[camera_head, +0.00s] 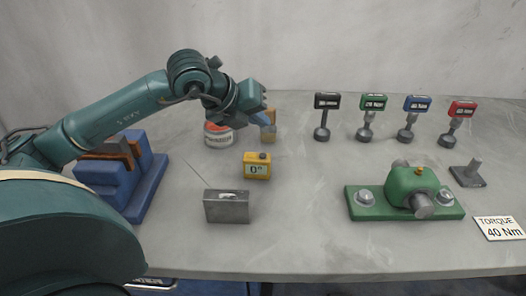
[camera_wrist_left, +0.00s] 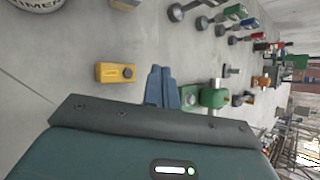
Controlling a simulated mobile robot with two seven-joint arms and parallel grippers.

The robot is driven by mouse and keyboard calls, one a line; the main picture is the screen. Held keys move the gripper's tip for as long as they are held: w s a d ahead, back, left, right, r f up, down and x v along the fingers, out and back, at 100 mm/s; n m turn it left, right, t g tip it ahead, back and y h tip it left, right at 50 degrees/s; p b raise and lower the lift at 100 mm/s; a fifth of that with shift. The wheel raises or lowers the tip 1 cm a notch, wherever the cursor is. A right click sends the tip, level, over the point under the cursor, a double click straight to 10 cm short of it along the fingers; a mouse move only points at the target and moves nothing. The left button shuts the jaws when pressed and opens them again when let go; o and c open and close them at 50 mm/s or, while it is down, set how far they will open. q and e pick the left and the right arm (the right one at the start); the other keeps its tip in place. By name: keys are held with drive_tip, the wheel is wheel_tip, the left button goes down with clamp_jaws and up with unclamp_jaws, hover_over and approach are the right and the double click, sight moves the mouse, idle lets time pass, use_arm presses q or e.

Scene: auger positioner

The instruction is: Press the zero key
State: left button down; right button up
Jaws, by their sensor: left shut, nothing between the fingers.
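A yellow gauge box (camera_head: 257,170) stands on the grey table left of centre, its pale display reading what looks like 0°. A small dark key (camera_head: 262,156) sits on its top. In the left wrist view the yellow box (camera_wrist_left: 106,73) lies left of the fingers, with the dark round key (camera_wrist_left: 128,72) facing the camera. My left gripper (camera_head: 271,127) is shut and empty, behind and above the box, apart from it. Its blue-grey fingers (camera_wrist_left: 162,88) are together in the wrist view. My right gripper is in neither view.
A grey metal block (camera_head: 226,207) stands in front of the box. A red-and-white tin (camera_head: 218,136) and a tan block (camera_head: 269,136) are behind. A blue stand (camera_head: 145,175) is left, a green fixture (camera_head: 433,204) right. Several torque tools (camera_head: 322,118) stand at the back.

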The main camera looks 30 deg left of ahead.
use_arm(q)
drive_tip(key=w+m+g, duration=0.1)
drive_tip(key=m, duration=0.1)
drive_tip(key=f+m+g, duration=0.1)
drive_tip(key=m, duration=0.1)
drive_tip(key=shift+w+g, duration=0.3)
drive_tip(key=shift+w, duration=0.1)
wheel_tip(320, 180, up, 8)
drive_tip(key=m+g+y+b, duration=0.1)
drive_tip(key=m+g, duration=0.5)
drive_tip(key=m, duration=0.7)
drive_tip(key=shift+s+d+f+y, duration=0.15)
drive_tip(key=shift+s+d+y, duration=0.1)
drive_tip(key=shift+y, duration=0.55)
